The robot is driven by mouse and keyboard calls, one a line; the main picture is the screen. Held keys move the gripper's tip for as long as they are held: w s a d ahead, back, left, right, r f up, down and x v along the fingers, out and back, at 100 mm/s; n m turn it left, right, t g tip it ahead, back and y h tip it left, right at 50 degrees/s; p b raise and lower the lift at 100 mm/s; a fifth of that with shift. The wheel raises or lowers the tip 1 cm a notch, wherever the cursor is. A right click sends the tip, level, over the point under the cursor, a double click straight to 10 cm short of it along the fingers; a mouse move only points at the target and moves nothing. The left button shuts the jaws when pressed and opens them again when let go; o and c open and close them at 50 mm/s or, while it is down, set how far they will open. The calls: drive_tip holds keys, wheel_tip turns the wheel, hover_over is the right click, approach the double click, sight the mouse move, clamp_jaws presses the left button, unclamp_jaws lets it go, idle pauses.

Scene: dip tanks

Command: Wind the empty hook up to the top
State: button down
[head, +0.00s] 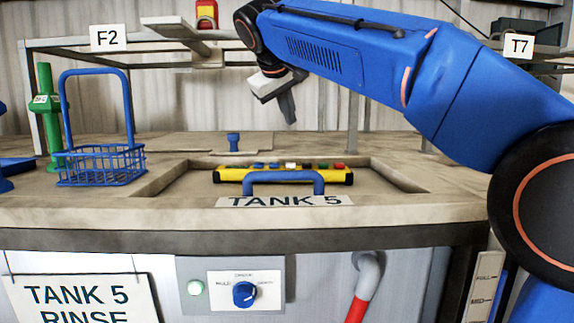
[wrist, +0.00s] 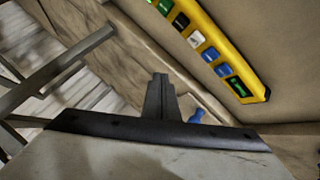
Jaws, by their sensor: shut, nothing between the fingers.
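A yellow control pendant (head: 232,176) with a row of coloured buttons lies level at the tank 5 opening, behind a blue handle (head: 284,176). In the wrist view the pendant (wrist: 205,22) crosses the upper right, with green, blue, white and black buttons showing. My gripper (head: 291,118) is shut and empty, pointing down above and behind the pendant, apart from it. Its closed fingers (wrist: 160,80) show at the middle of the wrist view. A red and yellow block (head: 207,14) shows at the top edge in the head view. I cannot make out a hook.
A blue wire basket (head: 100,165) with a tall handle stands on the left counter beside a green post (head: 48,110). A blue knob (head: 233,142) stands behind the tank. A metal frame (head: 80,43) spans overhead. A selector dial (head: 245,294) is on the front panel.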

sight(290, 164)
drive_tip(key=shift+f, duration=4.4)
drive_tip(key=shift+f, duration=0.15)
drive_tip(key=shift+f, duration=0.25)
